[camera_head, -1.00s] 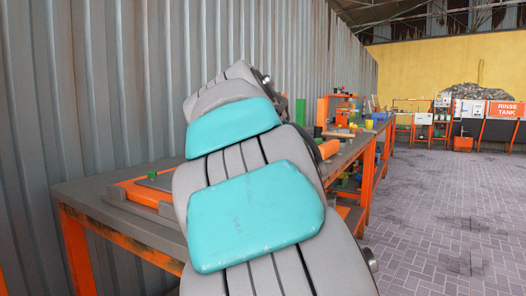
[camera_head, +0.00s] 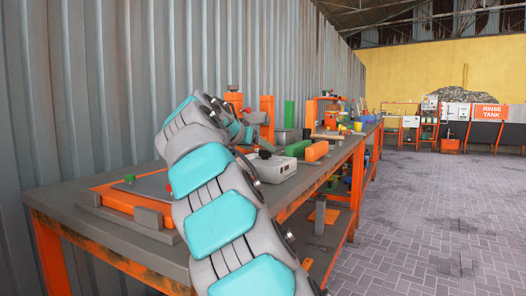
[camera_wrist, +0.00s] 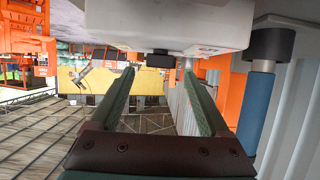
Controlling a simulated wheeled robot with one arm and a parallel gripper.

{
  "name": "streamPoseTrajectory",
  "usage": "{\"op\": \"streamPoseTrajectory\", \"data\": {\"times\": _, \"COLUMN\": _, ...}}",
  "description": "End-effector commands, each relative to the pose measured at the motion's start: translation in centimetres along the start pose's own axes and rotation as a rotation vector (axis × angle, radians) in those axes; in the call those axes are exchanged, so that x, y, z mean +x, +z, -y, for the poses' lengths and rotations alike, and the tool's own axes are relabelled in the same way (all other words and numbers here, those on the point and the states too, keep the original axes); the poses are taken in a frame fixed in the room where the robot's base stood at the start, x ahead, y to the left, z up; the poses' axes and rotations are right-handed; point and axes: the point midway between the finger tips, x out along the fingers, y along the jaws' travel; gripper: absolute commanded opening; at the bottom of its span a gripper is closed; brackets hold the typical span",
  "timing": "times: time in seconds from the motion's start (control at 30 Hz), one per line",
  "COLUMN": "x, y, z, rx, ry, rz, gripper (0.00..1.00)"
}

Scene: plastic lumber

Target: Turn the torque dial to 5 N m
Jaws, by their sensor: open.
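A pale grey-white box (camera_head: 276,168) with a dark knob (camera_head: 264,154) on top stands on the bench beside my arm in the head view. The knob may be the torque dial; no scale or number is readable. In the wrist view a pale box (camera_wrist: 165,25) fills the top edge, with a small black part (camera_wrist: 160,60) on its lower edge. My gripper (camera_wrist: 158,74) is open, its two green fingers apart with nothing clearly held between them. The black part shows between and just above the fingertips. In the head view my arm hides the gripper.
The orange-framed bench (camera_head: 110,234) runs along the corrugated wall. An orange tray with a grey plate (camera_head: 150,187) lies at its near end. Orange and green blocks (camera_head: 317,151) and upright orange posts (camera_head: 267,118) stand farther back. The paved floor (camera_head: 430,220) to the right is clear.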

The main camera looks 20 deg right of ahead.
Motion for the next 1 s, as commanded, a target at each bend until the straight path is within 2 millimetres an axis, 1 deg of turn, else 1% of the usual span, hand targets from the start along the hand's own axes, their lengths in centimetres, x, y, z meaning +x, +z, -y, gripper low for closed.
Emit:
{"op": "streamPoseTrajectory", "data": {"times": 0.03, "x": 0.9, "y": 0.0, "z": -0.1, "rx": 0.000, "ry": 0.002, "rz": 0.002, "gripper": 0.80}}
{"op": "streamPoseTrajectory", "data": {"times": 0.1, "x": 2.0, "y": 0.1, "z": -0.1, "rx": 0.000, "ry": 0.002, "rz": 0.002, "gripper": 0.80}}
{"op": "streamPoseTrajectory", "data": {"times": 0.23, "x": 3.5, "y": 0.1, "z": -0.1, "rx": 0.000, "ry": 0.003, "rz": 0.003, "gripper": 0.80}}
{"op": "streamPoseTrajectory", "data": {"times": 0.33, "x": 3.9, "y": 0.1, "z": -0.1, "rx": 0.000, "ry": 0.002, "rz": 0.002, "gripper": 0.80}}
{"op": "streamPoseTrajectory", "data": {"times": 0.53, "x": 3.8, "y": 0.0, "z": -0.1, "rx": 0.000, "ry": 0.002, "rz": 0.001, "gripper": 0.80}}
{"op": "streamPoseTrajectory", "data": {"times": 1.0, "x": 3.8, "y": 0.0, "z": -0.1, "rx": 0.000, "ry": 0.001, "rz": 0.001, "gripper": 0.27}}
